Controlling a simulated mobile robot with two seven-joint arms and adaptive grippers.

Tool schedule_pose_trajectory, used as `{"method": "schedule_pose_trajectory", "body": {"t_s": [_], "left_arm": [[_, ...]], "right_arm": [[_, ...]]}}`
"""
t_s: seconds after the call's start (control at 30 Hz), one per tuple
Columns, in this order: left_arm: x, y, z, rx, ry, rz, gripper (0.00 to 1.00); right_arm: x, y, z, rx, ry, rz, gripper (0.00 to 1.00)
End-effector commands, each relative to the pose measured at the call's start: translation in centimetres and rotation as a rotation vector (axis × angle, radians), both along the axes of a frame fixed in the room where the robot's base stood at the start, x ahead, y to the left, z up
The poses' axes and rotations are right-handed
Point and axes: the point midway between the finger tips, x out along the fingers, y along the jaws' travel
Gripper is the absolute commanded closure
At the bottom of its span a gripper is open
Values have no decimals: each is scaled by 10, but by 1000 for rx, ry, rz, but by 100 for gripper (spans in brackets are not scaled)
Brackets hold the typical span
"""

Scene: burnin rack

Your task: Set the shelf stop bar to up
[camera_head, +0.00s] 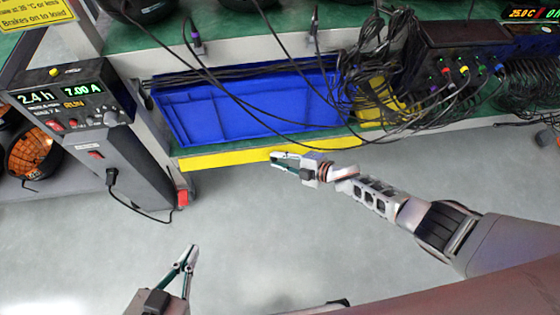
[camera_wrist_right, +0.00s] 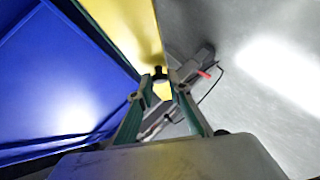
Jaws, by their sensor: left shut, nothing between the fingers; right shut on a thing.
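The yellow shelf stop bar (camera_head: 225,157) runs along the front edge of the shelf, below the blue tray (camera_head: 190,117). My right gripper (camera_head: 273,157) is at the middle of the bar, its fingers closed on it. In the right wrist view, the fingertips (camera_wrist_right: 161,84) meet at the yellow bar (camera_wrist_right: 130,28), by a small dark knob (camera_wrist_right: 160,72); the exact contact is partly hidden by the fingers. The bar lies low along the edge; its exact tilt is hard to tell. My left gripper (camera_head: 191,248) is shut and empty over the floor at the lower left.
A power supply unit (camera_head: 68,104) on a grey cabinet (camera_head: 120,165) stands left of the shelf. Loose black cables (camera_head: 375,70) hang over the tray and shelf. The floor (camera_head: 90,250) in front is clear.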

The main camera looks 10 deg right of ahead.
Motion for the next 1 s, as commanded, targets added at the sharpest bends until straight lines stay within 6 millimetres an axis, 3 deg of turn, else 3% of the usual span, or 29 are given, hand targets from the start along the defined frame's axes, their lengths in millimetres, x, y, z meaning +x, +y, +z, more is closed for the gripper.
{"method": "schedule_pose_trajectory", "body": {"t_s": [0.47, 0.5, 0.53, 1.0], "left_arm": [[-2, 2, -3, 8, 7, -1, 100], [-2, 2, -3, 8, 7, -1, 100], [-2, 2, -3, 8, 7, -1, 100], [-1, 2, -1, 6, 3, 1, 100]], "right_arm": [[0, -1, 0, 1, 17, -2, 100], [0, -1, 0, 1, 17, -2, 72], [0, -1, 0, 1, 17, -2, 66], [-3, -4, 1, -1, 16, -1, 66]]}}
